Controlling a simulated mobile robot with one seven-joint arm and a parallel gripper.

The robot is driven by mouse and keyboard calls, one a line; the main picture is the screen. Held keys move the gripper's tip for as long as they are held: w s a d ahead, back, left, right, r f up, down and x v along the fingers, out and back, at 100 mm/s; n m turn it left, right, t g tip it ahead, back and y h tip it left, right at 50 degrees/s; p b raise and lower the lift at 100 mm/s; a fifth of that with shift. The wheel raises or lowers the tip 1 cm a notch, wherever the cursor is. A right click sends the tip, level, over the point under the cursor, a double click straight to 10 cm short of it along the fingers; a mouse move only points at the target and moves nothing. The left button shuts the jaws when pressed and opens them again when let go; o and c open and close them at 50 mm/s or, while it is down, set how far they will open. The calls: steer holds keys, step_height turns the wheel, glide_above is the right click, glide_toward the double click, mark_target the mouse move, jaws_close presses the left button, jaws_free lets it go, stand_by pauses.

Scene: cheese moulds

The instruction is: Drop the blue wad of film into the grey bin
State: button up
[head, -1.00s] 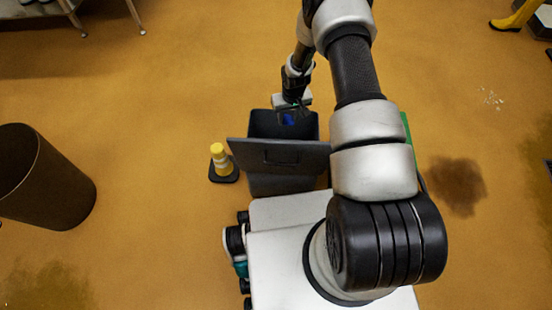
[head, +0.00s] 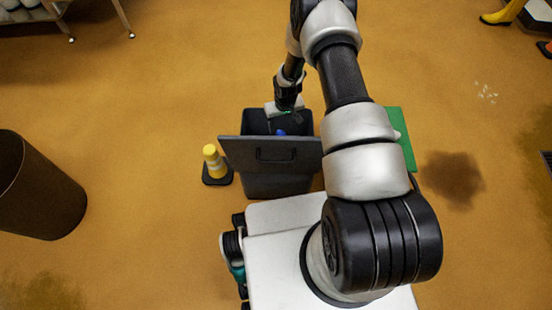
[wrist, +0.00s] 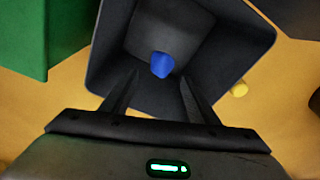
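The blue wad of film (wrist: 161,65) is inside the grey bin (wrist: 245,60), below my gripper, in the wrist view. My gripper (wrist: 159,76) is open over the bin's mouth, its two fingers apart with a gap on each side of the wad. In the head view my gripper (head: 290,112) hangs over the far side of the bin (head: 270,184). There the wad (head: 281,132) shows just above the edge of the lid, which hides part of it. I cannot tell whether the wad has come to rest.
The bin's grey lid (head: 240,150) stands open on the near side. A yellow bollard (head: 213,160) is left of the bin. A green box (head: 400,130) stands to the right. A large dark round bin (head: 40,190) is at the far left.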

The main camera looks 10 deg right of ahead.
steer(key=shift+o, duration=0.3)
steer(key=shift+r, duration=0.1)
step_height(320, 180, up, 17)
steer(key=s+p, duration=0.2)
steer(key=p, duration=0.3)
steer(key=shift+s+d, duration=0.15)
steer(key=shift+s, duration=0.2)
